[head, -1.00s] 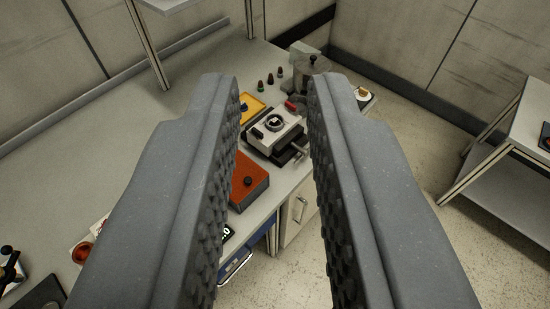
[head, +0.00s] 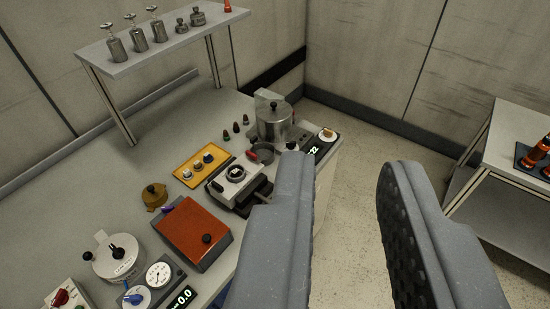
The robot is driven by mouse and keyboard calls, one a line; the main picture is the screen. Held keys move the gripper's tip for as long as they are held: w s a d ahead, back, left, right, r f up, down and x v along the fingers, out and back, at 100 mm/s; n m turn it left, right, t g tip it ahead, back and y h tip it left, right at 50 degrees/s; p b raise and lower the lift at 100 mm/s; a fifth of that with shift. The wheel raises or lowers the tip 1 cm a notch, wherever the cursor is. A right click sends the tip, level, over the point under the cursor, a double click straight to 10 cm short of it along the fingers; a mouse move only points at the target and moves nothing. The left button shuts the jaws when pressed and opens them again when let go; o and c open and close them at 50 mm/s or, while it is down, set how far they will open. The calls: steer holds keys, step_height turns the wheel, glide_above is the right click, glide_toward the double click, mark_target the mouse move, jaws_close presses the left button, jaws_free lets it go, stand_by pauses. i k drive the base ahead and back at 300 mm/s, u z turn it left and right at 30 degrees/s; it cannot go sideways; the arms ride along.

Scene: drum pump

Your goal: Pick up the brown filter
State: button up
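My gripper (head: 346,165) is open and empty, its two grey ridged fingers well apart above the floor at the bench's right edge. No part is clearly a brown filter. A brownish round pot (head: 154,196) with a dark knob stands on the bench at left, behind the orange-red box. A yellow tray (head: 182,171) holds several small knobbed pieces (head: 197,166). Small dark cone-shaped pieces (head: 236,127) with coloured bases stand behind it. They are too small to tell which is brown. All of these lie left of my gripper, not touched by it.
The orange-red box (head: 192,232) and a white device with a dark ring (head: 235,176) stand mid-bench. A metal pot (head: 273,122) stands at the back right. A raised shelf (head: 165,48) holds metal vessels. A dial gauge (head: 158,275) is at front left. A side table (head: 515,135) is at right.

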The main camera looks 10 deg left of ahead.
mark_target(235, 173)
steer(key=z, duration=0.15)
steer(key=i, duration=1.3)
steer(key=u, duration=0.45)
